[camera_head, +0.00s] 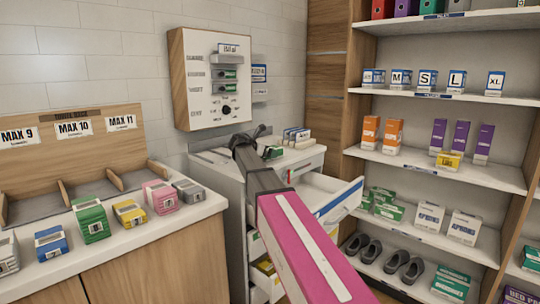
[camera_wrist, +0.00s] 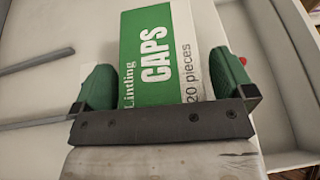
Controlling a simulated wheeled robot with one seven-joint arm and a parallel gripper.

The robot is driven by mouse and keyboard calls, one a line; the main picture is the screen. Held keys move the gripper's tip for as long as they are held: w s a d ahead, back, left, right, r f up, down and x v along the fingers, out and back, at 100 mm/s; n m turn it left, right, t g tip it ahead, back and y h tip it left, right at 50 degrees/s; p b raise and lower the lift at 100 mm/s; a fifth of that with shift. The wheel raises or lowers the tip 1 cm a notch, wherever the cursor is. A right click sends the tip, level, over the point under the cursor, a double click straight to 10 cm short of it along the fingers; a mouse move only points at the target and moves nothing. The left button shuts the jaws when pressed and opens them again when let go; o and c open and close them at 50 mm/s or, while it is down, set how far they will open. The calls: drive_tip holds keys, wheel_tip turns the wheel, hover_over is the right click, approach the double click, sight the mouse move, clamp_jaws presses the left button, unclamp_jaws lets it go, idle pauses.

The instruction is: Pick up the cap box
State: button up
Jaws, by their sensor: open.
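The cap box (camera_wrist: 158,60) is green and white, marked "CAPS" and "20 pieces". In the wrist view it lies between the two green-padded fingers of my gripper (camera_wrist: 163,72). My gripper is open around the box, with a finger on either side; the near end of the box is hidden behind the gripper's dark crosspiece.
An open drawer (camera_head: 335,198) juts from the cabinet below my arm. Several small boxes (camera_head: 296,135) stand behind on the cabinet top. A wall panel (camera_head: 217,78) hangs behind. Stocked shelves (camera_head: 440,168) stand right; a counter (camera_head: 135,232) with boxes stands left.

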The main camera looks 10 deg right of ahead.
drive_tip(key=c, duration=0.9)
drive_tip(key=shift+c, duration=0.2)
drive_tip(key=shift+r, duration=0.15)
